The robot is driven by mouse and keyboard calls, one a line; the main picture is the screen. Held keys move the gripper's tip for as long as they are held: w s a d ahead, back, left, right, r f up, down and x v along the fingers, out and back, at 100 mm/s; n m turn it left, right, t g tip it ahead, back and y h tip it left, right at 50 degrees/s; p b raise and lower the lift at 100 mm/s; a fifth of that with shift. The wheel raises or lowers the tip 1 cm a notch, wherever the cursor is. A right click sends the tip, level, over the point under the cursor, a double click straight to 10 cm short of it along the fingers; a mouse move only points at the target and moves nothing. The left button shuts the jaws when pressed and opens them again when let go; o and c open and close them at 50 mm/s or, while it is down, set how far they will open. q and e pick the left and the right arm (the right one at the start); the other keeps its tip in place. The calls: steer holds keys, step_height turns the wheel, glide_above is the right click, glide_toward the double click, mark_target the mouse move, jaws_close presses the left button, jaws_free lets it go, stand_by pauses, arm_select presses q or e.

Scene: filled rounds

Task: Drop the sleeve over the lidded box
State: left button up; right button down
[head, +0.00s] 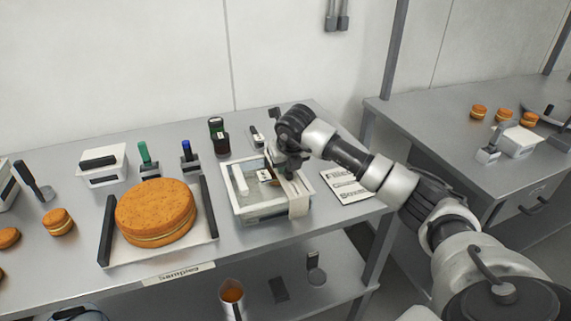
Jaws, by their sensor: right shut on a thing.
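The lidded box (244,207) is a pale, translucent rectangular container on the metal table, right of the large filled round. The sleeve (299,203) is a beige band at the box's right end, its front face hanging down against or just in front of the box's side. I cannot tell whether it is fully around the box. My right gripper (280,174) reaches in from the right above the box and is shut on the sleeve's upper part; the arm and fingers hide that contact. My left gripper is not in view.
A large orange filled round (156,211) sits on a white tray left of the box. Green (145,153) and blue (187,151) handled stamps and a dark jar (221,143) stand behind. A printed card (347,186) lies right of the box. A second table (420,118) stands at right.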

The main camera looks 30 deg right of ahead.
steer(key=shift+f, duration=0.1)
steer(key=shift+c, duration=2.4)
jaws_free()
steer(key=shift+r+p, duration=2.15)
steer(key=shift+r, duration=1.45)
steer(key=shift+f, duration=0.1)
